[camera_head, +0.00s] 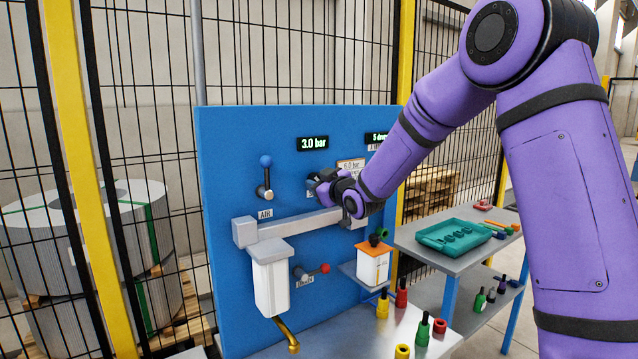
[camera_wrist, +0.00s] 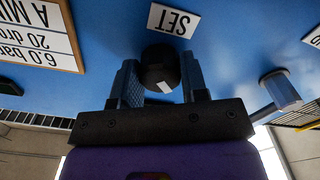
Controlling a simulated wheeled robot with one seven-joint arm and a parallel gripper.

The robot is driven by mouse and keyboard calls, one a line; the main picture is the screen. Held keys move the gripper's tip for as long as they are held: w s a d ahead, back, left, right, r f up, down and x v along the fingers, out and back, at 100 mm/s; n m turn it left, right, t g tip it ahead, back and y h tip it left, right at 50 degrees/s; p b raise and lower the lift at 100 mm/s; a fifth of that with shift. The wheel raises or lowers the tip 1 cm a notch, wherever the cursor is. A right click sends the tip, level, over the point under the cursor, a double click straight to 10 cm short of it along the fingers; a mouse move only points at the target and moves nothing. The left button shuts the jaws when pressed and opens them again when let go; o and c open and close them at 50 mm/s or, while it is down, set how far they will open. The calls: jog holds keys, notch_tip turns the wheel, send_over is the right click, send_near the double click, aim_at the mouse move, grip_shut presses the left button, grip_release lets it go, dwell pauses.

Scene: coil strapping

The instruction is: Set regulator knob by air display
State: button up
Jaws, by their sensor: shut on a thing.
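The air display (camera_head: 312,143) on the blue panel reads 3.0 bar in green. In the wrist view the black regulator knob (camera_wrist: 160,68), with a white mark on its face, sits between the two fingers of my gripper (camera_wrist: 160,82). The fingers are shut on its sides. A SET label (camera_wrist: 173,20) is beside the knob, upside down in this view. In the head view my gripper (camera_head: 320,186) is at the panel below the display, and it hides most of the knob. A sign (camera_head: 351,165) reading 6.0 bar is partly behind my arm.
A blue-knobbed AIR lever (camera_head: 265,175) stands left of my gripper. A second display (camera_head: 377,138) is partly hidden by my arm. A teal tray (camera_head: 452,237) lies on the right bench.

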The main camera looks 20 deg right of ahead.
jog(key=m, duration=1)
dwell(0.3)
jog(key=shift+m, duration=0.3)
jog(key=o, duration=0.9)
jog(key=shift+s, duration=0.1)
jog(key=v, duration=1)
jog(key=shift+s+d, duration=0.15)
jog(key=shift+s, duration=0.15)
